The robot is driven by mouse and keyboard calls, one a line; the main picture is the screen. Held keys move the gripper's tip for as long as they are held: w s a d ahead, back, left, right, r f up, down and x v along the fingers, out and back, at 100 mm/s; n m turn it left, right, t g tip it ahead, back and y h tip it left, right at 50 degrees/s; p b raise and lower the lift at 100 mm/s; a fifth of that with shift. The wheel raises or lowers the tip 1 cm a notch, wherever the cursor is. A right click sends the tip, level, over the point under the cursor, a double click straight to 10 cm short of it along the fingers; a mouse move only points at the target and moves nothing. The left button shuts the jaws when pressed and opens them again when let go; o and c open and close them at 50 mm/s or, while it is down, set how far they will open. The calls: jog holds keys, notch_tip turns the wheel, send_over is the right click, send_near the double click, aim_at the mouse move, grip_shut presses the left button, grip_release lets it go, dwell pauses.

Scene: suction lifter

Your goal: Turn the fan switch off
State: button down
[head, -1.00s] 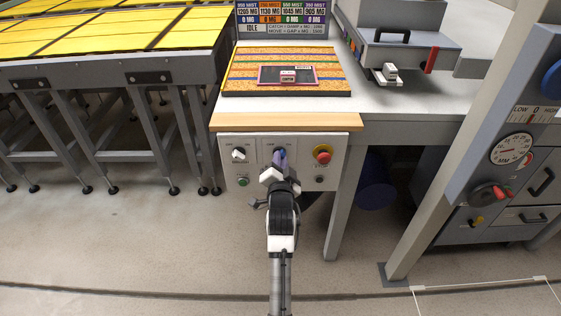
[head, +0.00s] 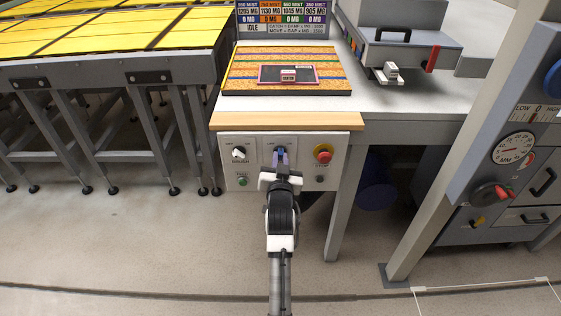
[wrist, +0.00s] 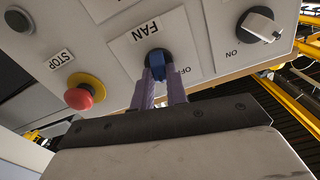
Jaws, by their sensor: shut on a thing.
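The fan switch is a blue knob on a dark round base (wrist: 157,60), under the FAN label in the wrist view. An OFF label is beside it. My gripper (wrist: 160,75) has its two purple fingers on either side of the knob and is shut on it. In the head view my gripper (head: 278,160) is at the middle of the control panel (head: 228,175) front and hides most of the switch. The knob's exact pointing direction is hard to tell behind the fingers.
On the panel, a white-handled knob (head: 239,152) is left of the switch, and a red stop button on a yellow ring (head: 323,153) is right of it. A wooden table edge (head: 287,121) overhangs above. A grey table leg (head: 344,210) stands to the right.

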jog(key=n, duration=0.5)
jog(key=shift+a+n, duration=0.1)
jog(key=shift+n, duration=0.2)
jog(key=n+b, duration=0.1)
jog(key=n, duration=0.4)
jog(key=shift+a+f, duration=0.1)
jog(key=shift+n, duration=0.4)
jog(key=c, duration=1.4)
grip_release()
jog(key=s+b, duration=0.3)
jog(key=s, duration=1.1)
